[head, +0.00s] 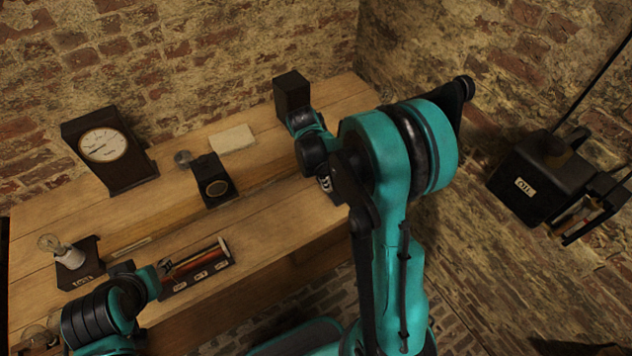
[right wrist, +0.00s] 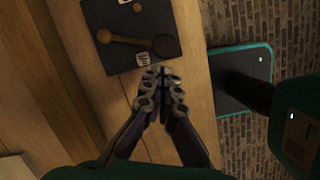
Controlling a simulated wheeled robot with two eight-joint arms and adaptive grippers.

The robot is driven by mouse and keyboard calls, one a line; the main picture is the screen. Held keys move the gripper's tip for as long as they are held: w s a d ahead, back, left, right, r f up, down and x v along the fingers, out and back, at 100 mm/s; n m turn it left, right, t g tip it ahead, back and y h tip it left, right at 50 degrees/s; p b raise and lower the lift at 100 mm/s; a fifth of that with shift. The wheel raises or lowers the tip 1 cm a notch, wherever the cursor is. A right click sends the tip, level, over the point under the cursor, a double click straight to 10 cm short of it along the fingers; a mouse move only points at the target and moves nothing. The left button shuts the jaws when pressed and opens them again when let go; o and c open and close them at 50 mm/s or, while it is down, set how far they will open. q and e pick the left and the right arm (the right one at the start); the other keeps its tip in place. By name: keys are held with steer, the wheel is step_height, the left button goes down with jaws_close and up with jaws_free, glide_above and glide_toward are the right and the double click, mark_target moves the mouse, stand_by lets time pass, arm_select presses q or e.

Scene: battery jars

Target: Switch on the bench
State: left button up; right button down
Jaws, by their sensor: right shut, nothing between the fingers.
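In the right wrist view a black switch board (right wrist: 118,60) lies on the wooden bench (right wrist: 190,30). It carries a brass lever (right wrist: 135,41) with a round end at each side, and small pale labels. My right gripper (right wrist: 161,74) is shut and empty, its fingertips beside the board's lower right corner, near a label; I cannot tell whether they touch. In the head view my right arm hides most of the board and the fingers. My left arm is at the lower left, by a bulb lamp (head: 70,257); its fingers cannot be made out clearly.
An OIL box (head: 538,180) hangs at the right.

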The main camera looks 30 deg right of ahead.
mark_target(341, 186)
steer(key=shift+d, duration=0.2)
steer(key=shift+s+d+n, duration=0.35)
steer(key=shift+s+n, duration=0.05)
steer(key=shift+n, duration=0.2)
steer(key=shift+s+d+n+t, duration=0.3)
steer(key=shift+d+n, duration=0.2)
steer(key=shift+n, duration=0.2)
steer(key=d+n, duration=0.1)
steer(key=s+d+n, duration=0.1)
steer(key=shift+n+t, duration=0.3)
steer(key=d+n, duration=0.2)
steer(key=n, duration=0.1)
steer(key=shift+s+d+n+t, duration=0.15)
steer(key=shift+d+n+t, duration=0.15)
steer(key=shift+d+t, duration=0.1)
steer(key=shift+d, duration=0.45)
steer(key=shift+d, duration=0.1)
